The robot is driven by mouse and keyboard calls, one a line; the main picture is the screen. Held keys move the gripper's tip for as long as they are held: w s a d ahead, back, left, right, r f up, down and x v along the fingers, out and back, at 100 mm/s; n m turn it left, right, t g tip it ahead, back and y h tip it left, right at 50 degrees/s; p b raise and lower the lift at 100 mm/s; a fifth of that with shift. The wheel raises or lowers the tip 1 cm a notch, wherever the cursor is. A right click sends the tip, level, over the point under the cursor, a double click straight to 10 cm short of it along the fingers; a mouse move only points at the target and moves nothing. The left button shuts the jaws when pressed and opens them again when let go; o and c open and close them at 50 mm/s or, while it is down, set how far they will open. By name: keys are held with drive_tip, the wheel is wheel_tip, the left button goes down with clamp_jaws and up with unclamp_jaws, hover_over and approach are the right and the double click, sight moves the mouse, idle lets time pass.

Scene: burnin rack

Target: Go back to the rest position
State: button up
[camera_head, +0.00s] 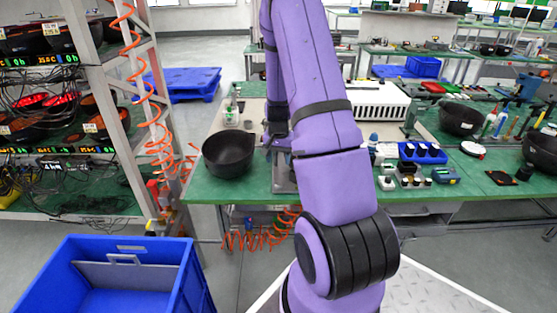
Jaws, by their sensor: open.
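My purple arm rises through the middle of the head view and reaches out over the green workbench (420,190). My gripper (268,143) is partly hidden behind the arm and shows only as a small dark shape. It is open, beside the right rim of a black bowl (228,155) at the bench's left end. I cannot tell whether it touches the bowl. The bowl stands upright and looks empty.
A burn-in rack (95,80) with a coiled orange hose stands at the left. A blue crate (180,285) is on the floor at front left. Small parts, a blue tray (422,153) and another black bowl (458,118) occupy the bench's right. A blue pallet (185,82) lies behind.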

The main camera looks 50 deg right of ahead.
idle(0.3)
drive_tip(key=s+a+r+n+t, duration=0.1)
drive_tip(key=a+r+n, duration=0.2)
drive_tip(key=a+r, duration=0.75)
drive_tip(key=a+r+n+t, duration=0.25)
drive_tip(key=a+r, duration=0.55)
drive_tip(key=r, duration=0.6)
drive_tip(key=s+a+r+n, duration=0.2)
drive_tip(key=s+a+r, duration=0.1)
drive_tip(key=s, duration=0.3)
drive_tip(key=s+a+r+n+t, duration=0.1)
drive_tip(key=s+a+r+n, duration=0.1)
drive_tip(key=s+a, duration=0.3)
drive_tip(key=s+a+r+n, duration=0.3)
drive_tip(key=s+a+r, duration=0.1)
drive_tip(key=s+r, duration=0.1)
drive_tip(key=shift+s+a+t, duration=0.25)
drive_tip(key=shift+s+t, duration=0.1)
drive_tip(key=shift+s, duration=0.55)
